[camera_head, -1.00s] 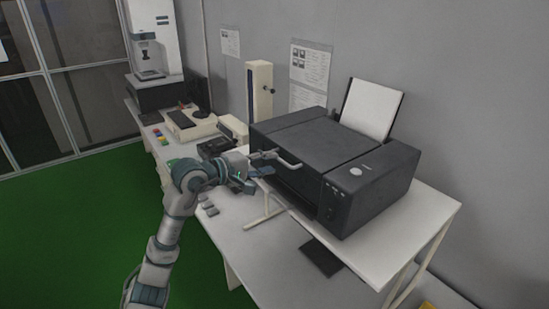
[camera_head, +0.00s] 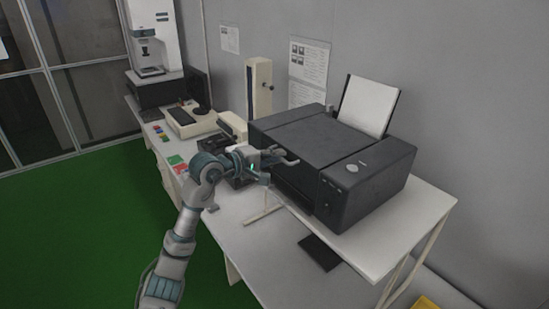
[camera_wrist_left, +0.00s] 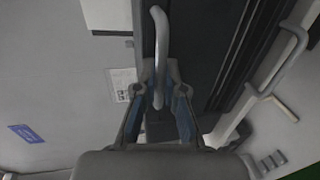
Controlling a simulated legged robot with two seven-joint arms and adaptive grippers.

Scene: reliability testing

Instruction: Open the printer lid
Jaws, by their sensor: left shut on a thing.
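The printer (camera_head: 345,175) is a dark grey box on the white table, with paper standing in its rear feeder. Its lid (camera_head: 310,135) lies flat and closed on top. A light grey curved handle (camera_head: 288,162) sticks out at its front left. My left gripper (camera_head: 268,160) is at this handle and covers its left part. In the left wrist view the handle (camera_wrist_left: 160,35) runs down between the fingers of my left gripper (camera_wrist_left: 160,100), which is shut on it. The printer's dark body (camera_wrist_left: 215,45) is just right of the fingers there. My right gripper is not in view.
A second grey handle-like bar (camera_wrist_left: 280,65) shows in the left wrist view. A beige upright device (camera_head: 259,90) stands behind, left of the printer.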

